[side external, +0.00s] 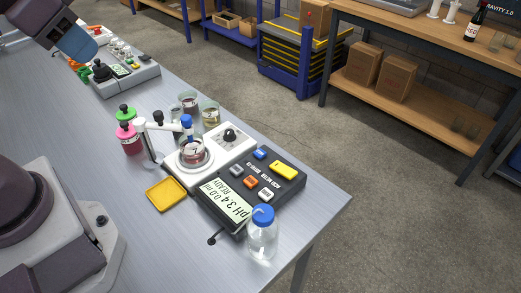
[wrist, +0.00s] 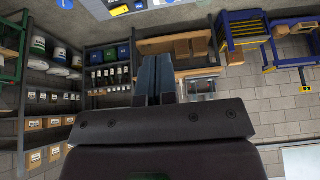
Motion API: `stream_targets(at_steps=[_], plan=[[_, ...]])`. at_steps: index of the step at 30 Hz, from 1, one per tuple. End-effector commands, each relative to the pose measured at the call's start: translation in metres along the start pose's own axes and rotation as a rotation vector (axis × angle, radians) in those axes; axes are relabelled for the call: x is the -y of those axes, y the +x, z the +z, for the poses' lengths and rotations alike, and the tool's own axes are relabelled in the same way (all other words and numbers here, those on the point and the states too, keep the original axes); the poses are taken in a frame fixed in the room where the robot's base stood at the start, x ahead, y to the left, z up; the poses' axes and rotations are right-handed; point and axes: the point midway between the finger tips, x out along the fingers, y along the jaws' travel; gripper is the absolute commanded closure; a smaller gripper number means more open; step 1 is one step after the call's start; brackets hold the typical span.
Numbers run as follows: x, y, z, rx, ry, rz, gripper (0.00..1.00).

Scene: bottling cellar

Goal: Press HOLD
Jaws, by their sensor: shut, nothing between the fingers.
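The meter (side external: 300,186) is a dark box on the bench in the side external view, with a lit display (side external: 229,203) showing a pH value and READY. Its top has a blue button (side external: 260,154), a grey button (side external: 236,170), an orange button (side external: 250,182), a white button (side external: 266,195) and a wide yellow button (side external: 284,170). The labels are too small to read, so I cannot tell which is HOLD. My gripper (side external: 84,48) is at the upper left, above the bench and far from the meter. In the wrist view its fingers (wrist: 154,80) are together and empty.
A stirrer with a flask (side external: 191,150) adjoins the meter. A clear blue-capped bottle (side external: 262,238) stands at its front. Another instrument (side external: 145,76) stands farther back.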

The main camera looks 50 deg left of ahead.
Motion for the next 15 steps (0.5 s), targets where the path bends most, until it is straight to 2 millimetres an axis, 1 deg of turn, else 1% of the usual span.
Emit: stream_targets(at_steps=[11,13,15], plan=[[-0.0001,0.0000,0.0000,0.000,0.000,0.000,1.00],[-0.0019,0.0003,0.0000,0.002,0.009,0.004,1.00],[-0.0059,0.0051,0.0011,0.026,0.027,0.014,1.00]])
